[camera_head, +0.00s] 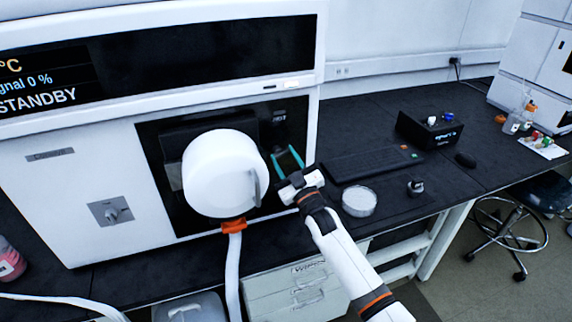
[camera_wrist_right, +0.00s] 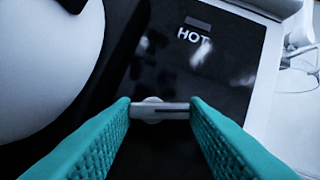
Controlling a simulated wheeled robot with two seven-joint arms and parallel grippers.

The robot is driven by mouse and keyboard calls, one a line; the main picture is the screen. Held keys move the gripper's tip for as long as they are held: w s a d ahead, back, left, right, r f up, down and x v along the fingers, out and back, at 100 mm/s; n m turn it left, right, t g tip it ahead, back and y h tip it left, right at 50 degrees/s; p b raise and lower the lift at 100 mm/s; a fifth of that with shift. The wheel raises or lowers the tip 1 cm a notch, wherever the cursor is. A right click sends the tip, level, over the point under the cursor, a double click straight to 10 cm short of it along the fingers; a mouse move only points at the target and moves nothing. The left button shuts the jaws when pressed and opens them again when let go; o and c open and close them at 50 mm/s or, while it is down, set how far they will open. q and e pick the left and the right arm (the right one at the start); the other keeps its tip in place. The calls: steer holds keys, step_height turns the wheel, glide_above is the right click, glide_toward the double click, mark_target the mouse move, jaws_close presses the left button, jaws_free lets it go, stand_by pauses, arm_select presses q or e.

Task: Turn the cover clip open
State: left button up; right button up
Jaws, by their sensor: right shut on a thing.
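The cover clip (camera_wrist_right: 160,110) is a small grey bar on a round pivot, set on a glossy black panel marked HOT. In the right wrist view it lies crosswise between the fingertips of my right gripper. My right gripper (camera_head: 284,153) has teal fingers and is shut on the clip, touching it at both sides. In the head view the gripper reaches to the black panel from the right of a white round housing (camera_head: 212,172); the clip itself is too small to make out there. My left gripper is not in view.
The white instrument (camera_head: 60,180) shows STANDBY on its display. An orange fitting (camera_head: 234,226) and white tube hang below the round housing, close left of my right gripper. A keyboard (camera_head: 370,163), glass dish (camera_head: 359,201) and black box (camera_head: 430,129) stand on the dark bench to the right.

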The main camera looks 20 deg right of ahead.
steer(key=shift+a+f+m+t+h+b, duration=0.2)
steer(key=shift+m+h, duration=0.65)
steer(key=shift+m, duration=0.75)
steer(key=shift+d+f+m+t+h+b, duration=0.1)
steer(key=shift+m+h+b, duration=0.15)
steer(key=shift+m+h, duration=1)
steer(key=shift+m+y, duration=0.4)
steer(key=shift+m, duration=0.05)
steer(key=o, duration=1)
steer(key=shift+r, duration=0.1)
steer(key=shift+a+b+v, duration=0.2)
steer(key=shift+b+v, duration=1.1)
steer(key=shift+v, duration=4.75)
steer(key=shift+d, duration=0.1)
